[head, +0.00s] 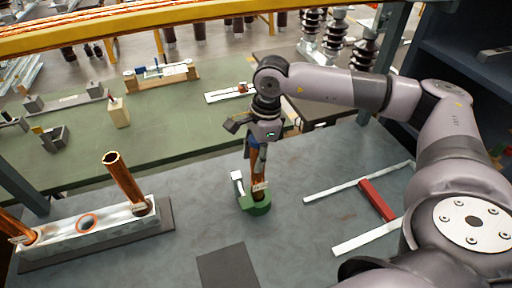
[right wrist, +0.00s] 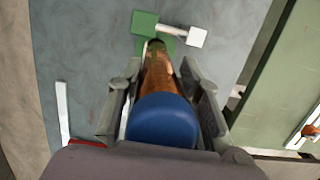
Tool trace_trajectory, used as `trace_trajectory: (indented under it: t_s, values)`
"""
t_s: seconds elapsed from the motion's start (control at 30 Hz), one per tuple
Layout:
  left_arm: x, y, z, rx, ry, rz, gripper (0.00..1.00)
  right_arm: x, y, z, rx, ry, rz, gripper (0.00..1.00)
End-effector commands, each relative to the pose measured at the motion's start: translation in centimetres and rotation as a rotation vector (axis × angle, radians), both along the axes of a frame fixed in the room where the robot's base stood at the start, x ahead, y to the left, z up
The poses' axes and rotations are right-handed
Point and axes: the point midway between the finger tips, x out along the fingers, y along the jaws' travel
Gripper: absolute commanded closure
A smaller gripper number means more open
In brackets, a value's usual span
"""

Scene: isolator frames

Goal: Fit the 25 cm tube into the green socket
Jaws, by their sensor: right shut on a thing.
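My right gripper (head: 258,143) is shut on a copper tube (head: 258,172) with a blue upper end. It holds the tube nearly upright over the green socket (head: 257,207) on the grey table. In the right wrist view the fingers (right wrist: 160,75) lie on both sides of the copper tube (right wrist: 157,72), with its blue end (right wrist: 162,120) nearest the camera. The tube's far end overlaps the green socket (right wrist: 145,23) there. The tube's lower end is at the socket in the head view, but I cannot tell whether it is inside. My left gripper is not in view.
A pale rack (head: 108,222) at the left holds two copper tubes (head: 124,180) and has one empty hole. A dark mat (head: 228,267) lies in front of the socket. White strips and a red bar (head: 377,200) lie right. A green bench (head: 165,130) stands behind.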

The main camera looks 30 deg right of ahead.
Motion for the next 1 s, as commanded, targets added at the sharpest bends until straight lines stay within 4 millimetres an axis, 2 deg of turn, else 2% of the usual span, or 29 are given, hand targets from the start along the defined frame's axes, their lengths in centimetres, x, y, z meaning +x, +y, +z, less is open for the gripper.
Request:
trace_trajectory:
  t_s: [0.03,0.2,0.63,0.67,0.93,1.0]
  values:
    - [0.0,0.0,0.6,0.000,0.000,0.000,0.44,0.0,0.0,-0.3,0.001,0.002,-0.001,1.00]
    - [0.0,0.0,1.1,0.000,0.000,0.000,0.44,0.1,0.0,-1.9,0.001,-0.001,-0.001,1.00]
    - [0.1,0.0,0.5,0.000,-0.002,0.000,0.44,0.1,0.0,-2.6,0.001,-0.002,0.000,1.00]
    - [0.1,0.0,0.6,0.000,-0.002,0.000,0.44,0.0,0.0,-2.7,0.000,0.002,-0.001,0.65]
    - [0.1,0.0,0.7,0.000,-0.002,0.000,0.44,0.0,0.0,-2.6,0.000,0.002,-0.001,0.47]
    - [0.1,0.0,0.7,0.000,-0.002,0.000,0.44,-0.1,0.0,-2.6,0.000,0.002,-0.001,0.47]
